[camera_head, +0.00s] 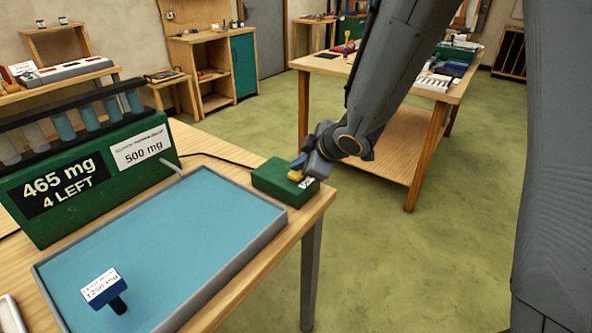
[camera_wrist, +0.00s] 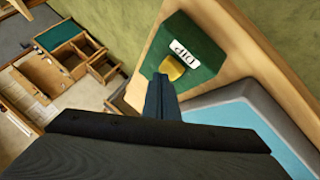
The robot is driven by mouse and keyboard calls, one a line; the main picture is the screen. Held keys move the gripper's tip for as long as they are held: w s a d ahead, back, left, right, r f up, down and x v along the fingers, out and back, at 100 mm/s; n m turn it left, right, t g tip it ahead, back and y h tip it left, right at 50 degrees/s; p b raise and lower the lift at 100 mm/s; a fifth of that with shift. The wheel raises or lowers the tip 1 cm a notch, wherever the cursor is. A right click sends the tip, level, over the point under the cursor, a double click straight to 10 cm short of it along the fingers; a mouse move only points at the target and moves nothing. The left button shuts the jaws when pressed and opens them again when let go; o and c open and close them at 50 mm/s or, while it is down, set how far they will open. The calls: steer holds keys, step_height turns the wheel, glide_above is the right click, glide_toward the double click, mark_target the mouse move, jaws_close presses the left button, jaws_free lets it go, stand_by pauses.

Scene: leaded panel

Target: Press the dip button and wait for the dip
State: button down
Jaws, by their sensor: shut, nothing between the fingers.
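The dip button is a yellow cap (camera_head: 295,175) on a green box (camera_head: 270,183) at the table's right corner. In the wrist view the yellow cap (camera_wrist: 172,68) sits below a white "DIP" label (camera_wrist: 180,52) on the green box (camera_wrist: 205,52). My gripper (camera_head: 303,162) is shut and empty, its tip right at the yellow cap. In the wrist view my gripper's fingers (camera_wrist: 161,85) end just beside the cap; I cannot tell whether they touch it or press it down.
A grey-rimmed tray with a blue surface (camera_head: 190,225) fills the table's front. A blue tag reading "1250 mg" (camera_head: 104,287) stands in it. A green rack (camera_head: 60,190) with several tubes reads "465 mg, 4 LEFT". Another wooden table (camera_head: 405,150) stands behind my arm.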

mark_target(299, 175)
step_height(299, 175, up, 6)
steer(key=p, duration=0.6)
steer(key=shift+p, duration=0.35)
steer(key=shift+d, duration=0.1)
stand_by(0.5)
